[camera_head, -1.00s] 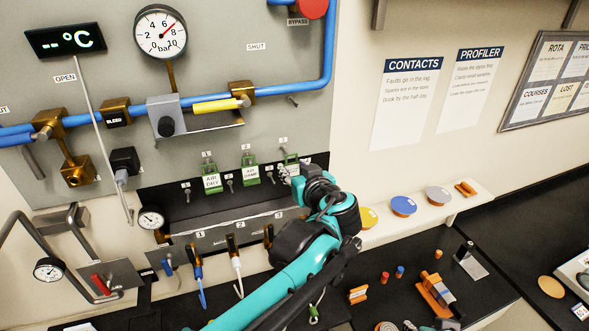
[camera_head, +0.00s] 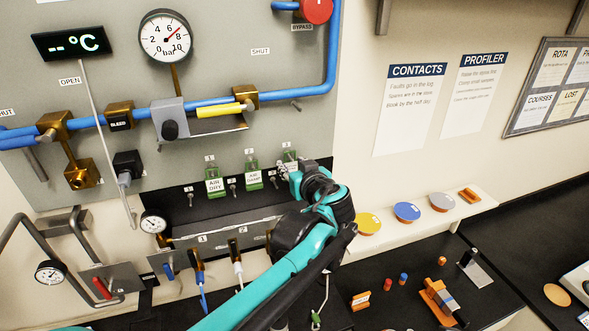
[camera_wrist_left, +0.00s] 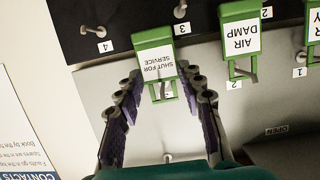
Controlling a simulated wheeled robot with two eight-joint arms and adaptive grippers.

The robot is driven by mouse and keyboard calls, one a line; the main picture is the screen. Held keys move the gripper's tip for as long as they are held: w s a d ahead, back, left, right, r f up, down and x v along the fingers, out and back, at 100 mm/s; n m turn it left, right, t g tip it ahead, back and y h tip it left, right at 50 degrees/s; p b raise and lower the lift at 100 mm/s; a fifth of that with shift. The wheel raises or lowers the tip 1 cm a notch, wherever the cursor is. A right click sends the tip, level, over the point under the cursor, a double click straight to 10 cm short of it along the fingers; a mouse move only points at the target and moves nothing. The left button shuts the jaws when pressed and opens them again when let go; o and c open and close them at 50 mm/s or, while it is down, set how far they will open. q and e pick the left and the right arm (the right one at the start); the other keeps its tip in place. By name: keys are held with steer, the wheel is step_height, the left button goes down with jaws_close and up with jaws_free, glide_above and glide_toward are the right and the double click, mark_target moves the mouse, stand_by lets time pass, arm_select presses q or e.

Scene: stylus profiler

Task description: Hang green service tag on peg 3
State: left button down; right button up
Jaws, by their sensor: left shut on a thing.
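The green service tag (camera_wrist_left: 158,69), with a white "SHUT FOR SERVICE" label, appears upside down in the left wrist view. My left gripper (camera_wrist_left: 157,77) is shut on it, its purple-padded fingers at the tag's two sides. In the head view the tag (camera_head: 290,157) is at the panel, partly hidden by the gripper (camera_head: 286,172). It lies right at the upper number 3 label (camera_head: 287,145). A short peg (camera_wrist_left: 161,91) shows at the tag's open loop; I cannot tell whether it passes through. My right gripper is not in view.
Green tags "AIR DRY" (camera_head: 214,182) and "AIR DAMP" (camera_head: 252,174) hang on pegs 1 and 2, close beside my gripper. Small keys or hooks (camera_head: 190,199) line the black strip below. A yellow lever (camera_head: 219,110) and blue pipe (camera_head: 70,121) are above.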

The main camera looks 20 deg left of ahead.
arm_select(q)
steer(key=shift+w+a, duration=0.15)
steer(key=shift+w, duration=0.05)
steer(key=shift+f+b, duration=0.35)
steer(key=shift+f, duration=0.15)
stand_by(0.5)
steer(key=c, duration=0.9)
jaws_free()
steer(key=shift+s+r, duration=0.1)
steer(key=shift+s, duration=0.05)
steer(key=shift+c, duration=0.3)
steer(key=shift+s+d+r, duration=0.1)
steer(key=shift+s+d, duration=0.1)
steer(key=shift+d, duration=0.1)
steer(key=p+v, duration=0.2)
steer(key=v, duration=0.5)
steer(key=shift+s, duration=0.15)
